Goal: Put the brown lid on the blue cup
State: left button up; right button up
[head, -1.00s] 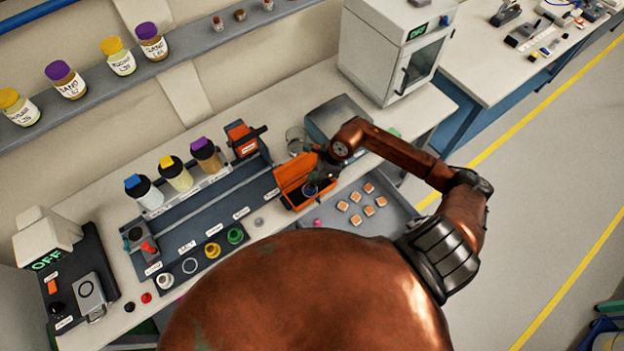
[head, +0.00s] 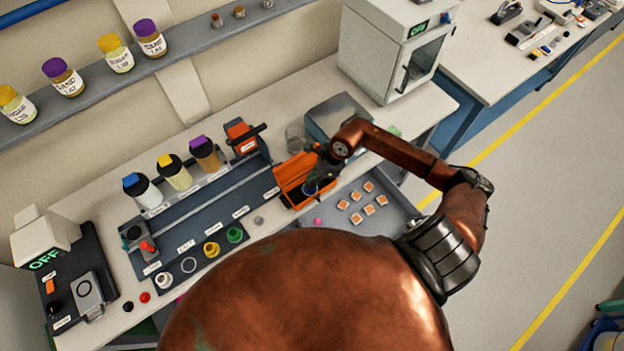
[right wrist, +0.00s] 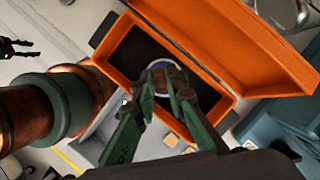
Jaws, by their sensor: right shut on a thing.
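My right gripper (head: 318,178) reaches down over the open orange box (head: 290,197). Its green fingers also show in the right wrist view (right wrist: 163,88), where they are shut on a small brownish thing, apparently the brown lid (right wrist: 160,66), mostly hidden by the fingers. The blue cup (head: 310,189) stands inside the box, under the fingertips; in the right wrist view only part of its blue rim shows behind them. I cannot tell whether lid and cup touch.
The box's raised orange flap (right wrist: 235,40) stands close beside the gripper. A grey tray (head: 335,222) with several orange-and-white pieces lies to the right. A glass beaker (head: 295,138) and a grey boxy device (head: 338,115) stand behind. Several capped bottles stand in a rack at left.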

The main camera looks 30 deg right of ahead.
jog(key=o, duration=0.9)
jog(key=shift+c, duration=0.2)
jog(key=v, duration=1.2)
jog(key=shift+d, duration=0.1)
